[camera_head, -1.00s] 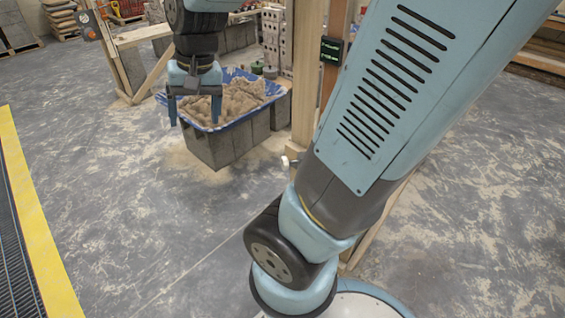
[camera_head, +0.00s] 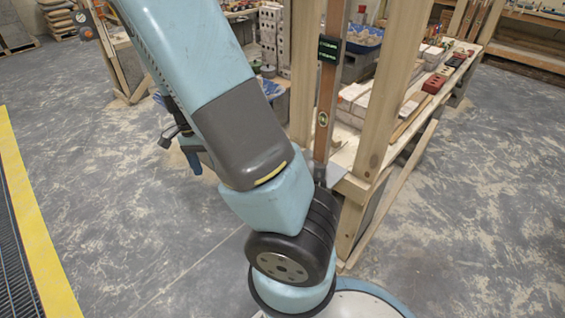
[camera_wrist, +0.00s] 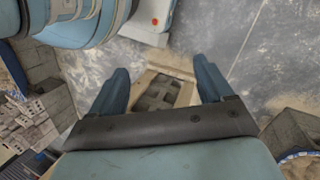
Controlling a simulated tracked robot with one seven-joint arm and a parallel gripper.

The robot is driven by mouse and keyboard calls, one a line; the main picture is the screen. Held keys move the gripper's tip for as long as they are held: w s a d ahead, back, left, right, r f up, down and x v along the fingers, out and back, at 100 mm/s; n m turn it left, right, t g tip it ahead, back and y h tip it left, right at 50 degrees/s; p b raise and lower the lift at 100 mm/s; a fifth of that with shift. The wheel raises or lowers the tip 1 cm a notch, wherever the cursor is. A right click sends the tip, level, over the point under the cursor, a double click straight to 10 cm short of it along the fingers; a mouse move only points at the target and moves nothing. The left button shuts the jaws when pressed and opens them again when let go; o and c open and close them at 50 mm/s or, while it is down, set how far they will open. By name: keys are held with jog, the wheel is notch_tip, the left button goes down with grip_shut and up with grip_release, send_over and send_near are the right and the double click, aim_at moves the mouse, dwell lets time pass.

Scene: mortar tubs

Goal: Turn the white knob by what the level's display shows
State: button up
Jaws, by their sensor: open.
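The level (camera_head: 324,115) is a long brown bar standing upright against the wooden posts in the head view. Its dark display (camera_head: 329,48) shows small green characters on two lines, too small to read for certain. The white knob is not visible now; my arm covers much of the area left of the posts. My gripper (camera_wrist: 163,80) is open in the wrist view, its two blue fingers wide apart with nothing between them, above the floor. In the head view only part of it shows (camera_head: 192,152), left of my arm and away from the level.
A blue tub (camera_head: 362,38) is at the back. Open floor lies left, beside a yellow stripe (camera_head: 40,250).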

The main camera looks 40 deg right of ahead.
jog(key=d+f+m+g+h, duration=0.3)
jog(key=d+f+m+h, duration=0.55)
jog(key=d+f, duration=0.3)
jog(key=w+d+r+m+h, duration=0.3)
jog(key=w+d+h, duration=0.1)
jog(key=shift+m+t, duration=0.25)
jog(key=shift+t, duration=0.15)
jog(key=x, duration=1.3)
jog(key=shift+s+d+f, duration=0.15)
jog(key=shift+s+f, duration=0.05)
jog(key=shift+f, duration=0.2)
jog(key=c, duration=0.9)
jog(key=shift+d, duration=0.15)
jog(key=shift+c, duration=0.6)
jog(key=shift+y, duration=0.25)
